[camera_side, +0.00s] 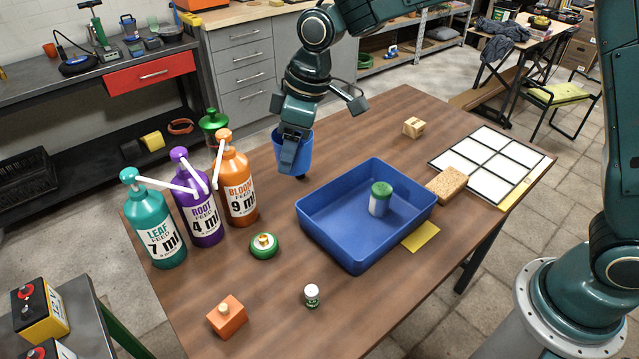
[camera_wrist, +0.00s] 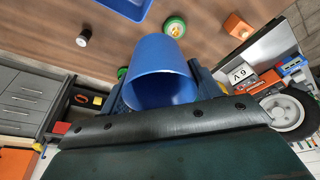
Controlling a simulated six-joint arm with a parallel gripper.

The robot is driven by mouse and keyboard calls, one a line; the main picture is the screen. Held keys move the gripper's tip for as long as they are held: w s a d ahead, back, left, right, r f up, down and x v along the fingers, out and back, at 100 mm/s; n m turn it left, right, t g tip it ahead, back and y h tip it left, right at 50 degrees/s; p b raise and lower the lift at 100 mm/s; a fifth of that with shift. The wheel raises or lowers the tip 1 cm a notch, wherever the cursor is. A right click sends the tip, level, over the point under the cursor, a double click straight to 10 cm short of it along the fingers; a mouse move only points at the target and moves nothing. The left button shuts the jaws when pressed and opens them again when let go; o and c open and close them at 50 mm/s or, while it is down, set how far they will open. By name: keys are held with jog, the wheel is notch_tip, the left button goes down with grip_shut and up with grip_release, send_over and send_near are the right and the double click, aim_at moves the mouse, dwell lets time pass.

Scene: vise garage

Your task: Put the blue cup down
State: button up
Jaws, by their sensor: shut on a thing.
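The blue cup (camera_side: 305,150) is upright near the far edge of the wooden table, behind the blue tray, with a dark shadow just under it. I cannot tell whether its base touches the table. My gripper (camera_side: 291,150) is shut on the cup, and one finger covers part of its near side. In the wrist view the cup (camera_wrist: 160,75) fills the space between the fingers, with its open mouth facing the camera; its inside looks empty.
The blue tray (camera_side: 330,235) holds a green-lidded jar (camera_side: 380,198). Three pump bottles (camera_side: 197,205) stand left of the cup.

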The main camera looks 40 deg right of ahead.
jog(key=w+d+m+h, duration=0.1)
jog(key=w+d+m, duration=0.25)
jog(key=d, duration=0.65)
jog(key=w+d+m, duration=0.3)
jog(key=w+d, duration=0.1)
jog(key=d, duration=0.7)
jog(key=s+d+m+t+h, duration=0.1)
jog(key=d+m, duration=0.4)
jog(key=d, duration=1.5)
jog(key=shift+s+h, duration=0.25)
jog(key=shift+h, duration=0.15)
jog(key=shift+f, duration=0.1)
notch_tip(320, 180, down, 20)
jog(key=shift+a+r, duration=0.1)
jog(key=shift+r, duration=0.05)
jog(key=o, duration=1)
